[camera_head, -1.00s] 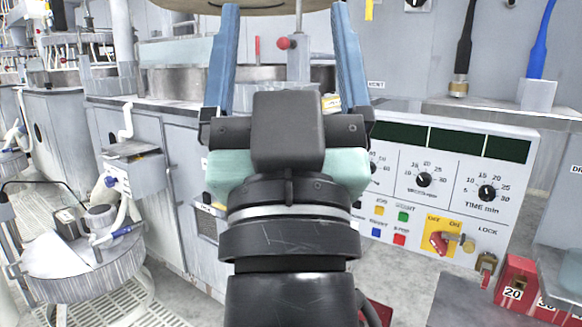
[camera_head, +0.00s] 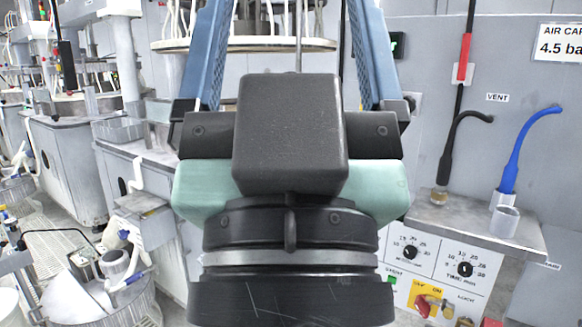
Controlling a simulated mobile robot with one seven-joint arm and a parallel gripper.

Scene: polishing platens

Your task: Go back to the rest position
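My gripper (camera_head: 290,50) fills the middle of the head view, seen from behind. Its two blue fingers stand wide apart and reach past the top edge, so the fingertips are out of the picture. Nothing shows held between the parts of the fingers in view. A round white platen-like disc (camera_head: 180,45) with a pale rim lies behind the fingers, at a distance. The gripper body hides much of the machine behind it.
A control panel (camera_head: 436,255) with dials stands at the lower right. Above it, a ledge (camera_head: 455,220) carries a black hose (camera_head: 450,150) and a blue hose (camera_head: 515,150). Several grey machines (camera_head: 70,160) line the left, with a grated floor (camera_head: 62,245) between them.

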